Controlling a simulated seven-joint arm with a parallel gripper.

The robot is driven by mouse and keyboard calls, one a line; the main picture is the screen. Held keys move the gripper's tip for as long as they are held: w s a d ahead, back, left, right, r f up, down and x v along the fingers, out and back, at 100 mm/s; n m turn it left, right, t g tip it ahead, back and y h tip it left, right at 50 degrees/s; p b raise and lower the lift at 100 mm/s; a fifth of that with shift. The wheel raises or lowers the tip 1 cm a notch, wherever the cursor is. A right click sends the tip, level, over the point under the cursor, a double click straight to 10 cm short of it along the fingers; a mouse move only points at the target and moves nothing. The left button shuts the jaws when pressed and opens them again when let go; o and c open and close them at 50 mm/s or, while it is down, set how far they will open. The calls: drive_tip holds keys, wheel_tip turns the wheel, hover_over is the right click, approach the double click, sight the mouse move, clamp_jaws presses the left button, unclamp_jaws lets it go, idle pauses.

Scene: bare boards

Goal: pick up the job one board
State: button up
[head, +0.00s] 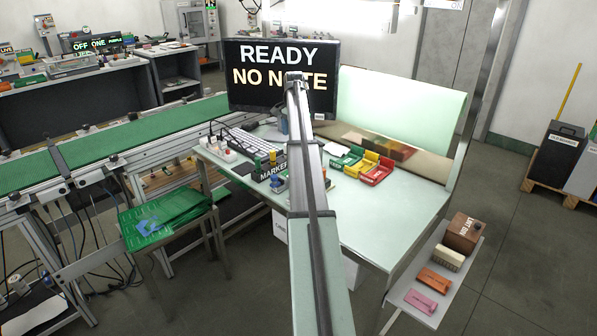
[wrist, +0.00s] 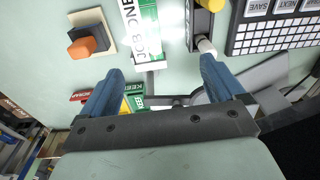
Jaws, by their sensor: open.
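The job one board (wrist: 141,28) is a narrow green and white strip lettered "JOB ONE". In the wrist view it lies at the top centre on the pale tabletop, running off the top edge. My gripper (wrist: 162,68) shows its two blue fingers wide apart, with nothing held between them. The board's near end lies beyond the fingertips, between their two lines and nearer the left one. I cannot tell the height between them. In the head view my arm covers the middle of the desk, and I cannot make out the board or the fingers there.
A marker holder (wrist: 202,22) and keyboard (wrist: 275,36) lie right of the board. An orange-topped dark block (wrist: 88,44) on a beige pad lies left. Red, yellow and green trays (head: 377,174) stand on the desk (head: 400,205). A monitor (head: 255,80) stands behind.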

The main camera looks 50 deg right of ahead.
drive_tip(key=shift+y, duration=0.3)
drive_tip(key=f, duration=0.2)
drive_tip(key=s+f, duration=0.1)
drive_tip(key=f, duration=0.2)
drive_tip(key=s+d+f, duration=0.1)
drive_tip(key=f, duration=0.2)
drive_tip(key=shift+s+f, duration=0.15)
drive_tip(key=shift+f, duration=2.35)
drive_tip(key=c, duration=1.2)
drive_tip(key=shift+o, duration=0.2)
drive_tip(key=shift+d+r, duration=0.1)
